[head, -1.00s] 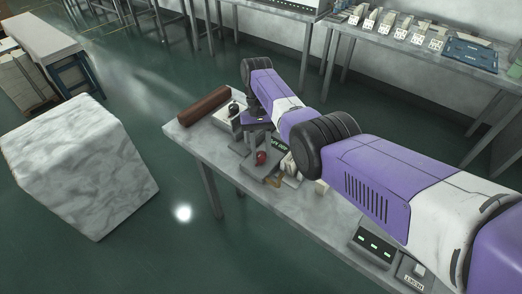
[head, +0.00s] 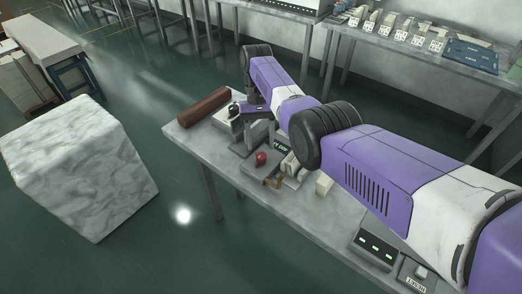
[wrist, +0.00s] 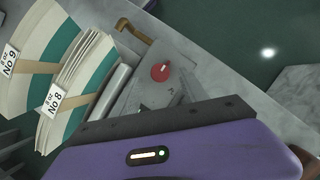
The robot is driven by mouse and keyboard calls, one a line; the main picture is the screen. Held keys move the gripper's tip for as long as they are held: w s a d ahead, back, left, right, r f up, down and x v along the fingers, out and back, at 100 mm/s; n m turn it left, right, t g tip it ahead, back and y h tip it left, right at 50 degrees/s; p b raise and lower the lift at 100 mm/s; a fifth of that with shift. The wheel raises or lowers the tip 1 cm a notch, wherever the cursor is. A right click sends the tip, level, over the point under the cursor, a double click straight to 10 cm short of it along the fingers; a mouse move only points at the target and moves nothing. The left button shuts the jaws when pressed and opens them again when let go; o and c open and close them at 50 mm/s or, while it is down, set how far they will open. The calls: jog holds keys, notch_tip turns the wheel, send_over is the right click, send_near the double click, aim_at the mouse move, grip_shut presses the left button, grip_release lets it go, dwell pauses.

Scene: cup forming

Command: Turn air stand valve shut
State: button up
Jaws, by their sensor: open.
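The air stand's red valve knob (head: 261,159) sits on a small grey stand plate on the bench. In the wrist view the red round knob (wrist: 160,72) carries a pale mark and lies flat on the grey plate (wrist: 140,95). My gripper (head: 255,130) is open beyond the knob in the head view, apart from it. In the wrist view, grey finger parts (wrist: 180,97) show just below the knob, in front of my purple gripper body, with nothing between them.
A curved brown handle (wrist: 133,30) stands beside the plate. Fanned paper blanks (wrist: 75,80) labelled No 8 and No 9 lie at the left of the wrist view. A brown roll (head: 204,105) lies at the bench's far end. A control box (head: 376,247) sits near its front.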

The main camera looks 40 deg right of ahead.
jog(key=shift+v, duration=2.2)
